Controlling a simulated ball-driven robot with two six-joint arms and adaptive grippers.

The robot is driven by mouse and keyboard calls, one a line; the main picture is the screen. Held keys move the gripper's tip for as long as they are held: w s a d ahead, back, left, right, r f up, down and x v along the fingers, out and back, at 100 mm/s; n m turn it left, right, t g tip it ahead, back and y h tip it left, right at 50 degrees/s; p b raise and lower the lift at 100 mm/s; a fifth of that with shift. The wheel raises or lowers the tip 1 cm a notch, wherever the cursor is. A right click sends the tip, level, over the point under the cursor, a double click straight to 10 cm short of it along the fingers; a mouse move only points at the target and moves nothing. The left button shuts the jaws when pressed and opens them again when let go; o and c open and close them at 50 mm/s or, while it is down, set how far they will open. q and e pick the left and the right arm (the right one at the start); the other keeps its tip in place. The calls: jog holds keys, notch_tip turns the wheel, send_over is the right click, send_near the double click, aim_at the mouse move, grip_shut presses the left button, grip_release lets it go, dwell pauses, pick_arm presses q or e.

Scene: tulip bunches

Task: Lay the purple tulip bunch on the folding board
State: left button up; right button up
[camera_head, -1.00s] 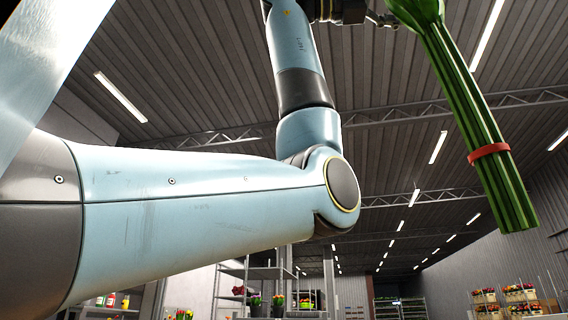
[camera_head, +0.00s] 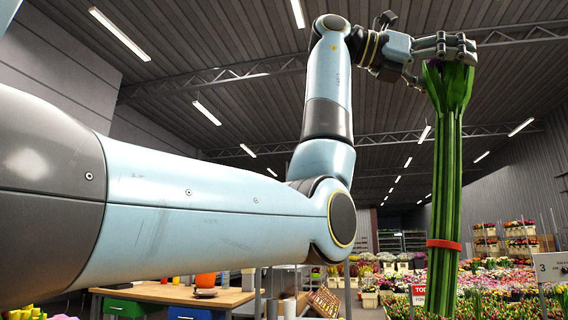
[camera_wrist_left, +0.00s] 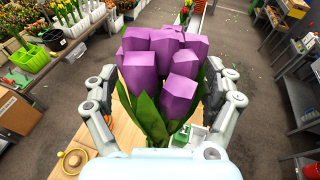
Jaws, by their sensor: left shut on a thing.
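My left gripper (camera_head: 446,48) is shut on the purple tulip bunch (camera_head: 446,170), high in the right of the head view. The bunch hangs nearly upright, its green stems pointing down with a red band (camera_head: 444,244) near the lower part. In the left wrist view, several purple blooms (camera_wrist_left: 165,65) and green leaves stand between the two sides of the left gripper (camera_wrist_left: 164,108). The stems are hidden there behind the blooms and gripper. I cannot make out the folding board for certain. My right gripper is in neither view.
A wooden table (camera_head: 150,292) stands low in the head view, with an orange pot (camera_head: 206,280) on it. Its top also shows under the bunch in the left wrist view (camera_wrist_left: 122,133), beside a round yellow-rimmed item (camera_wrist_left: 74,160). Flower displays fill the right background.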

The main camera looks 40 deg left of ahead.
pick_arm(q)
jog(key=w+a+f+n+g+y+p, duration=0.1)
jog(key=w+a+f+n+y+p, duration=0.3)
jog(key=f, duration=0.6)
jog(key=w+a+f+n+g+y+p, duration=0.1)
jog(key=a+f+g, duration=0.1)
jog(key=a+f, duration=0.6)
jog(key=w+a+f+n+g+y+p, duration=0.1)
jog(key=w+a+f+n+y+p, duration=0.2)
jog(key=f, duration=0.8)
jog(key=shift+s+a+f+n+g+h+p, duration=0.25)
jog(key=shift+s+a+f+n+g, duration=0.6)
jog(key=shift+s+a+f, duration=3.15)
jog(key=shift+s+a+f+n+g+h+p, duration=0.35)
jog(key=shift+s+a+f+n, duration=1.15)
jog(key=shift+f, duration=4.6)
jog(key=shift+s+a+f+n+g+p, duration=0.15)
jog(key=shift+s+a+f+n+g, duration=0.6)
jog(key=shift+s+a+f, duration=3.35)
jog(key=shift+w+d+f, duration=0.4)
jog(key=shift+w+f, duration=0.1)
jog(key=shift+w, duration=0.1)
jog(key=shift+w+d+f, duration=0.35)
jog(key=shift+w+f, duration=0.1)
jog(key=shift+w, duration=0.1)
